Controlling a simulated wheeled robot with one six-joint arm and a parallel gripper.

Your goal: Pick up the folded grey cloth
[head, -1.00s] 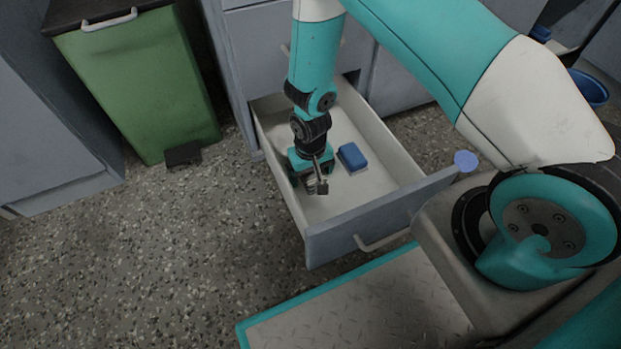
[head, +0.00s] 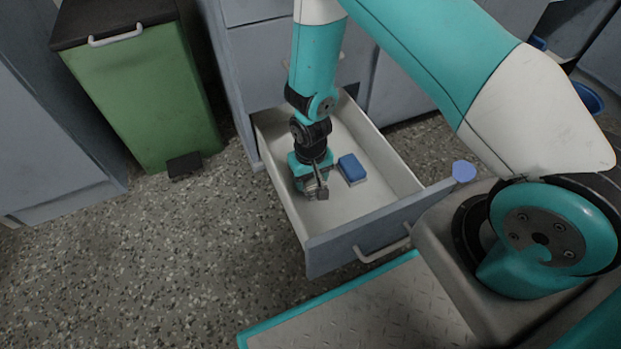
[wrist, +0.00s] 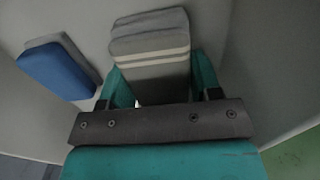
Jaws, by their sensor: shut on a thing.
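The folded grey cloth (wrist: 150,50), with pale stripes across it, is between the fingers of my gripper (wrist: 158,88) in the wrist view. My gripper is shut on it, one teal finger against each side. In the head view my gripper (head: 316,190) reaches down into the open drawer (head: 335,220), near its left side. The cloth is mostly hidden by my gripper there, and I cannot tell whether it touches the drawer floor.
A blue sponge-like block (head: 351,168) with a grey layer lies in the drawer just right of my gripper, and it also shows in the wrist view (wrist: 58,70). Drawer walls stand around both. A green bin (head: 140,90) stands at left. The speckled floor between is clear.

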